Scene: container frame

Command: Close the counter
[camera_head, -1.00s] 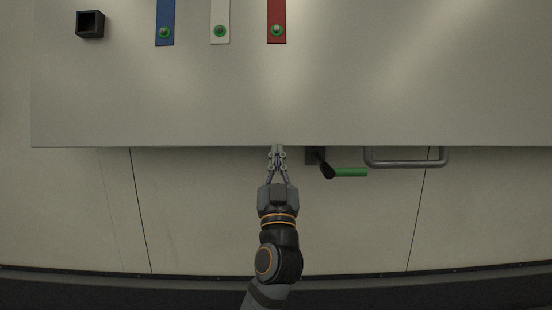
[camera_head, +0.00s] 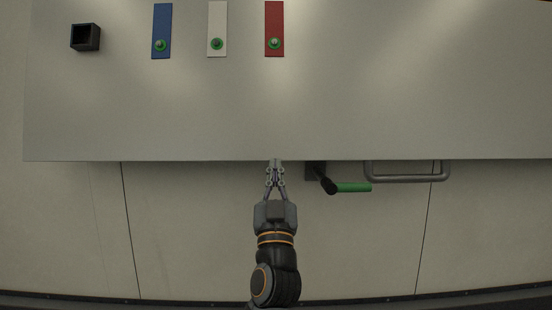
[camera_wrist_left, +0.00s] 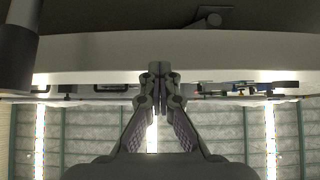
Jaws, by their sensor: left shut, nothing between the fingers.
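The counter (camera_head: 400,110) is a wide pale grey slab across the upper part of the head view, its front edge running straight across the picture. My left gripper (camera_head: 275,163) is shut and empty, with its fingertips at that front edge. I cannot tell whether they touch it. In the left wrist view the shut fingers (camera_wrist_left: 158,75) point at a pale horizontal band (camera_wrist_left: 90,52), which looks like the counter's edge. My right gripper is not in view.
On the counter are blue (camera_head: 162,22), white (camera_head: 217,20) and red (camera_head: 274,18) strips with green buttons, and a black square box (camera_head: 86,37).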

